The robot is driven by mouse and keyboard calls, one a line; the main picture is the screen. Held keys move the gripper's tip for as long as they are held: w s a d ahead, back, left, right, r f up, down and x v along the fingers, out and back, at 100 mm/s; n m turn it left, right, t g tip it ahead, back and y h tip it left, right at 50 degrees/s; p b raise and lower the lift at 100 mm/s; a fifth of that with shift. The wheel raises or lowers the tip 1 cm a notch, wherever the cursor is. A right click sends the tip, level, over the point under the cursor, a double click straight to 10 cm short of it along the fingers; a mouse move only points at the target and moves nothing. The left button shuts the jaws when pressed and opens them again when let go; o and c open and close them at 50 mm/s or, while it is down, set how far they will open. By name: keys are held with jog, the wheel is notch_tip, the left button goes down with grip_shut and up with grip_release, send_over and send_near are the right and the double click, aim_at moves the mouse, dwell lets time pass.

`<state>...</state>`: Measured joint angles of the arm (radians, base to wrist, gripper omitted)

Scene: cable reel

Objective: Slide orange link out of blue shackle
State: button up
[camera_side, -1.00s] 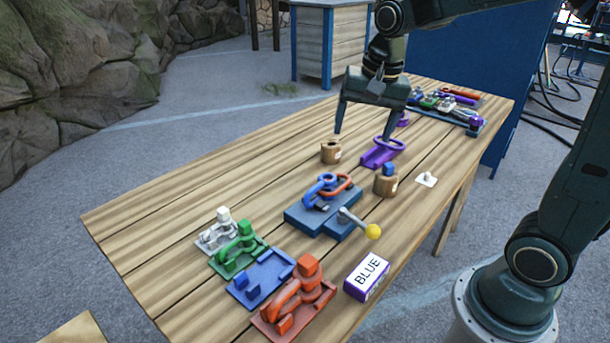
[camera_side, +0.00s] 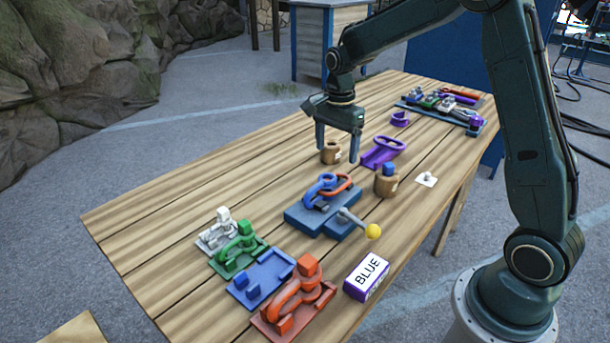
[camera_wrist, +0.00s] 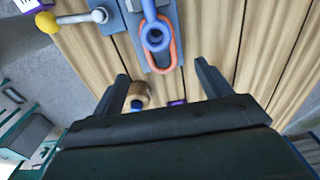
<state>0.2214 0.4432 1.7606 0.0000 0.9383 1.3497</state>
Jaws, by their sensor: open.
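The orange link (camera_side: 341,186) lies in the blue shackle (camera_side: 318,187), both on the blue clamp base (camera_side: 305,217) in the middle of the table. In the wrist view the orange link (camera_wrist: 174,52) loops around the rounded end of the blue shackle (camera_wrist: 153,36). My gripper (camera_side: 337,155) is open and empty, above the table and behind the shackle base, near a wooden cup. In the wrist view its two fingers (camera_wrist: 163,82) are spread wide, apart from the link.
A yellow-knobbed lever (camera_side: 372,232) sticks out from the base's right side. Wooden cups (camera_side: 330,153) (camera_side: 386,184) and a purple holder (camera_side: 383,153) stand close by. Colored fixtures (camera_side: 262,279) and a box marked BLUE (camera_side: 367,277) are at the front. The table's left side is clear.

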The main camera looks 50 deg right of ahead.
aim_at(334, 176)
jog(key=shift+f, duration=0.1)
jog(key=shift+f, duration=4.4)
jog(key=c, duration=1.3)
jog(key=shift+r, duration=0.15)
jog(key=shift+d, duration=0.15)
jog(key=shift+d, duration=3.95)
